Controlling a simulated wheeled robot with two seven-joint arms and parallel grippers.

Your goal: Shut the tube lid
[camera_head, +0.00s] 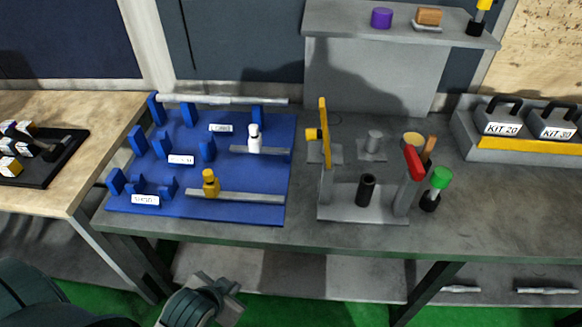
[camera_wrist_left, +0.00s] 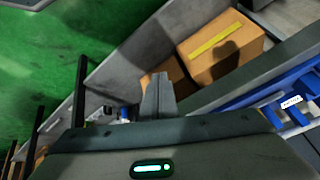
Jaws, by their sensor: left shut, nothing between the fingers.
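A grey fixture (camera_head: 335,208) stands on the workbench in the head view. A yellow bar (camera_head: 325,125) with a yellow knob (camera_head: 312,134) stands upright at its left side. It may be the raised tube lid, but I cannot tell for sure. A short black cylinder (camera_head: 366,190) stands at the front of the fixture, and a red handle (camera_head: 413,163) tilts at its right. My left gripper (camera_head: 228,290) is below the bench's front edge, apart from the fixture. In the left wrist view its fingers (camera_wrist_left: 157,95) are together and empty. My right gripper is not seen.
A blue board (camera_head: 240,210) with holders and rods lies left of the fixture. A green-topped tool (camera_head: 440,179) stands at the right, and grey kit boxes (camera_head: 500,122) stand farther right. Cardboard boxes (camera_wrist_left: 222,48) show in the left wrist view. The bench edge (camera_head: 250,237) lies above my left gripper.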

